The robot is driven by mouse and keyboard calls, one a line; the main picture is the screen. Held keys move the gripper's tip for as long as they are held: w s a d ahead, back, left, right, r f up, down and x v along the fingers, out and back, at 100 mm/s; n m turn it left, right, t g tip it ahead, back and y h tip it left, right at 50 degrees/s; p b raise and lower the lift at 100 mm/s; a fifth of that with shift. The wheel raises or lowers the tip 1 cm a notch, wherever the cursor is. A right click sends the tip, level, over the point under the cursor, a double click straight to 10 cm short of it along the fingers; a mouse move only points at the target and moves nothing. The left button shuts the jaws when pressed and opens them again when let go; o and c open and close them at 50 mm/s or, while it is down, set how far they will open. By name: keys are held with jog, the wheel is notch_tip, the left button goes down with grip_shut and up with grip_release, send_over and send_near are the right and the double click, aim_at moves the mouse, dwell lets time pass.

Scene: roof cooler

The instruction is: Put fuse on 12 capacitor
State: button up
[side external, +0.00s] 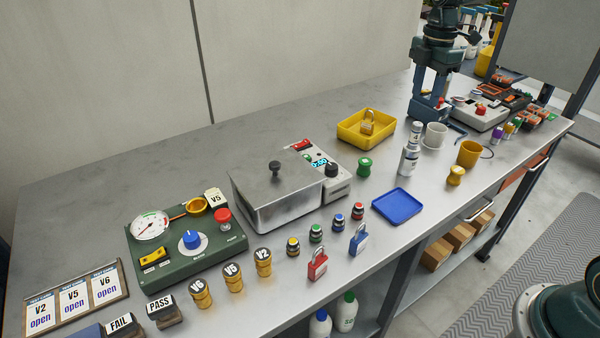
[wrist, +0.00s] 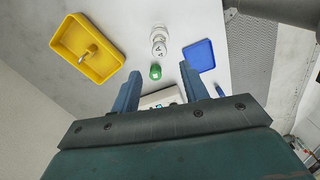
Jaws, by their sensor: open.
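My gripper (side external: 430,112) is at the back right of the bench in the side view, pointing down; in the wrist view its two blue fingers (wrist: 158,84) are apart with nothing held between them. I cannot tell which thing is the fuse, and no "12" label is readable. A silver cylinder with a dark-marked label (side external: 410,155) stands upright left of and in front of my gripper; it also shows in the wrist view (wrist: 158,40). A green spool-like piece (side external: 365,167) stands near it, just beyond the fingers in the wrist view (wrist: 155,72).
A blue tray (side external: 379,205) is empty. White (side external: 434,136) and yellow (side external: 469,153) cups stand close to my gripper. A steel box (side external: 262,205), small capped jars and padlocks occupy the middle. The bench's back left is clear.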

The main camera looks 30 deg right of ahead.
jog(key=s+a+r+m+t, duration=0.1)
jog(key=s+a+r+m, duration=0.35)
jog(key=s, duration=0.25)
jog(key=s+a+r+m+t, duration=0.25)
jog(key=s+a+m, duration=0.2)
jog(key=s, duration=0.25)
jog(key=s+a+f+m+t, duration=0.1)
jog(key=s+a+m, duration=0.1)
jog(key=s, duration=0.5)
jog(key=s+a+f+m+t, duration=0.1)
jog(key=s+m, duration=0.3)
jog(key=s, duration=0.4)
jog(key=shift+a+f+m, duration=0.4)
jog(key=shift+a+f, duration=0.05)
jog(key=shift+a, duration=0.25)
